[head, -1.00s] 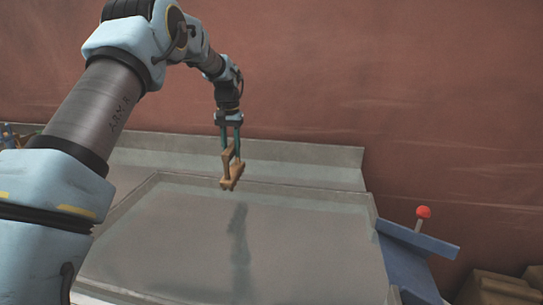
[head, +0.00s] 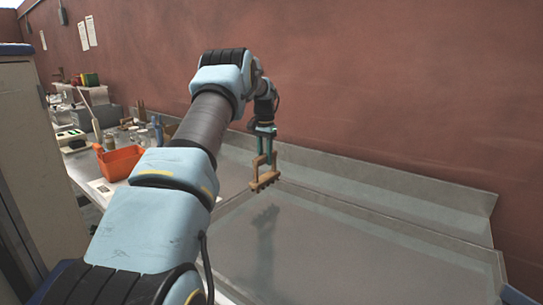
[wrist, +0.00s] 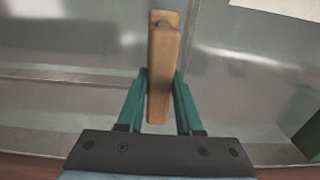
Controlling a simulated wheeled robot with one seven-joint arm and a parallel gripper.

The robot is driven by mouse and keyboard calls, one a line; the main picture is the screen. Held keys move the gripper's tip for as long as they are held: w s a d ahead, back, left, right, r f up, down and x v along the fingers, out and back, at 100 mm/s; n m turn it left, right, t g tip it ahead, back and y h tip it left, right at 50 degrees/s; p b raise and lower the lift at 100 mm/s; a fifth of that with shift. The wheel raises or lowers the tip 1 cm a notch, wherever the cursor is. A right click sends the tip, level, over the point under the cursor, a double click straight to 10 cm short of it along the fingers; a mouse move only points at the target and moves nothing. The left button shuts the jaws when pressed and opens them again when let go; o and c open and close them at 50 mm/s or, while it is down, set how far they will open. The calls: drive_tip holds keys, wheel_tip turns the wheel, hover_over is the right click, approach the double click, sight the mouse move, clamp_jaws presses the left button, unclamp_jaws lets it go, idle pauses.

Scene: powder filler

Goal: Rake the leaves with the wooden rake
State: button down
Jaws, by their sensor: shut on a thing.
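The wooden rake (head: 265,181) hangs below my gripper (head: 265,157), with its short-toothed head down. My gripper's green fingers are shut on the rake's handle. In the wrist view, the rake (wrist: 163,55) stands between the fingers (wrist: 160,90). The rake is held above the far left part of a wide grey metal tray (head: 350,245), and its shadow falls on the tray floor. I see no leaves in either view.
An orange bin (head: 121,161) and several tools and bottles stand on the bench to the left. A tall cabinet (head: 25,140) is at the left edge. A low metal ledge (head: 410,193) and the red wall (head: 400,80) lie behind the tray. The visible tray floor is clear.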

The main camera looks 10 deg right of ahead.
sight(265, 177)
wheel_tip(265, 177, down, 6)
drive_tip(key=shift+r, duration=0.2)
drive_tip(key=s+d+b, duration=0.2)
drive_tip(key=s+d, duration=1.2)
drive_tip(key=s, duration=0.5)
drive_tip(key=s+d+b, duration=0.1)
drive_tip(key=s+d, duration=1.3)
drive_tip(key=s, duration=0.4)
drive_tip(key=s+d+b, duration=0.2)
drive_tip(key=s+d, duration=1.2)
drive_tip(key=s, duration=0.5)
wheel_tip(265, 177, up, 7)
drive_tip(key=p, duration=0.4)
drive_tip(key=shift+d, duration=0.15)
drive_tip(key=shift+s+f, duration=0.1)
drive_tip(key=shift+f, duration=0.05)
idle(0.5)
